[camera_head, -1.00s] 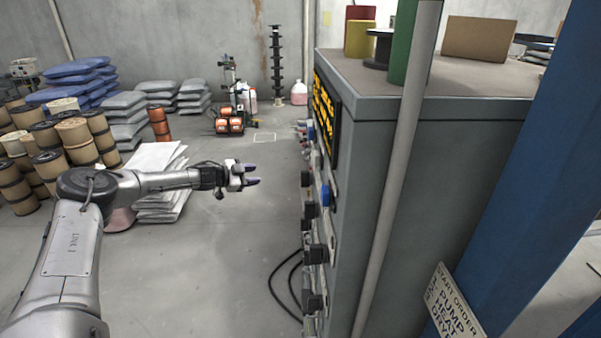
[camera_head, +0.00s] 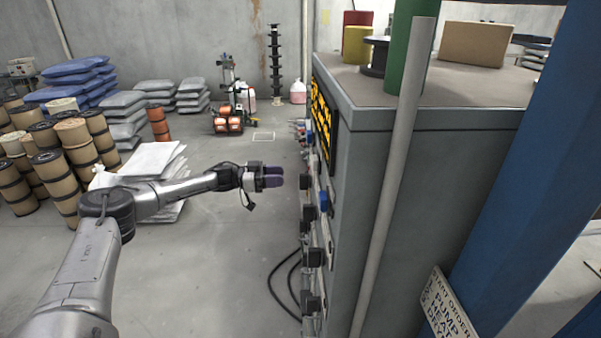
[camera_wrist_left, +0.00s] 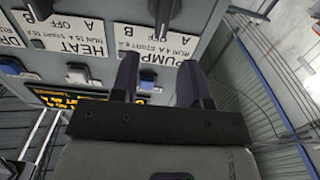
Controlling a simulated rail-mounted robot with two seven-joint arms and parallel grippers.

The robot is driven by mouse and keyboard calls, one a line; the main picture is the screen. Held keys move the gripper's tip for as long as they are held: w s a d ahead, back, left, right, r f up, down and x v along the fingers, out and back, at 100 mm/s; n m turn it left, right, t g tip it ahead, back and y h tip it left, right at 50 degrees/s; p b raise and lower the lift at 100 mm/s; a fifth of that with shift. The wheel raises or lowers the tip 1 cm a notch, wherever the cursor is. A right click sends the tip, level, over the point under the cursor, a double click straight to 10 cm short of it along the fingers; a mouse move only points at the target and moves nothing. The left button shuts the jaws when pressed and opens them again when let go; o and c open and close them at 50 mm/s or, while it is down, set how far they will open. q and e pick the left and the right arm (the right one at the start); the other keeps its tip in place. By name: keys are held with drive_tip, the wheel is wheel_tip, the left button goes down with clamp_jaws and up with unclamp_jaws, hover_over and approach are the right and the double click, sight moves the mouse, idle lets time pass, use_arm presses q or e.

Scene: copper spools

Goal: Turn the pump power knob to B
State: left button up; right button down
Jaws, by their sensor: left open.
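The grey control cabinet's panel (camera_wrist_left: 95,20) shows upside down in the left wrist view, with a PUMP label (camera_wrist_left: 163,46) marked A, OFF and B. The dark pump power knob (camera_wrist_left: 163,12) is at the top edge, partly cut off. Its exact setting cannot be told. My left gripper (camera_wrist_left: 160,62) is open and empty, its two fingers apart over the PUMP label and short of the knob. In the head view, my left gripper (camera_head: 275,176) is just left of the panel's edge-on black knobs (camera_head: 307,212). My right gripper is not in view.
A HEAT label (camera_wrist_left: 88,45) and its dark knob (camera_wrist_left: 40,8) are beside the pump's. Black cables (camera_head: 283,280) hang by the cabinet. A pale pole (camera_head: 392,190) and blue post (camera_head: 500,190) stand at right.

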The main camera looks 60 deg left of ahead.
sight(305, 182)
use_arm(q)
drive_tip(key=shift+p+x, duration=0.95)
drive_tip(key=shift+x, duration=2.75)
drive_tip(key=shift+f, duration=0.1)
clamp_jaws()
